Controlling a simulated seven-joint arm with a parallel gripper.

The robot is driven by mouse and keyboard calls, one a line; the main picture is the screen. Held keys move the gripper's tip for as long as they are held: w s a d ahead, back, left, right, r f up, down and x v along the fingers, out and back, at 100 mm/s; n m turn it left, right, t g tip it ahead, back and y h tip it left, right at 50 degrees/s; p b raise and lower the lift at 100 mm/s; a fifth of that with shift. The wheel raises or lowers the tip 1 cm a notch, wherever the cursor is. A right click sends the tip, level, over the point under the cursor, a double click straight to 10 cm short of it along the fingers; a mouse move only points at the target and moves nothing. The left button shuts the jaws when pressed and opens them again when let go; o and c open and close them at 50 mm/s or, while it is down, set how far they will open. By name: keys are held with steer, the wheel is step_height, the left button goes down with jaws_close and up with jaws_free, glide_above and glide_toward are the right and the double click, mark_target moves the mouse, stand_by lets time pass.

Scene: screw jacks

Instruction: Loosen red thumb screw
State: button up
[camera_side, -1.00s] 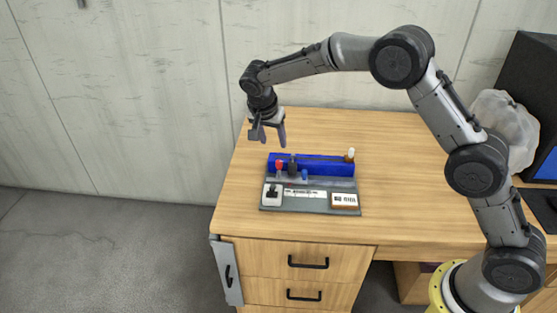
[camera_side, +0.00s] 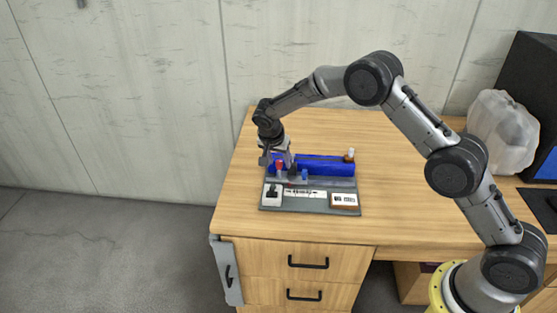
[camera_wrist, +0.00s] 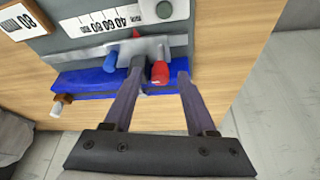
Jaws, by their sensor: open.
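The red thumb screw (camera_side: 280,164) is at the left part of the blue jack block (camera_side: 328,169) on the grey base. In the wrist view the red thumb screw (camera_wrist: 160,73) shows between my fingertips. My gripper (camera_side: 277,166) is open and lowered around it; the wrist view shows gaps beside it, wider on the right. In the wrist view my gripper (camera_wrist: 161,78) has its left finger close to the metal bracket (camera_wrist: 150,48). Contact cannot be told. The dark screw seen earlier is mostly hidden by the fingers.
A blue screw (camera_side: 305,175) stands close on the right. A white-topped knob (camera_side: 350,155) is at the block's right end.

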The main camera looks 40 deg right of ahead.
jaws_close()
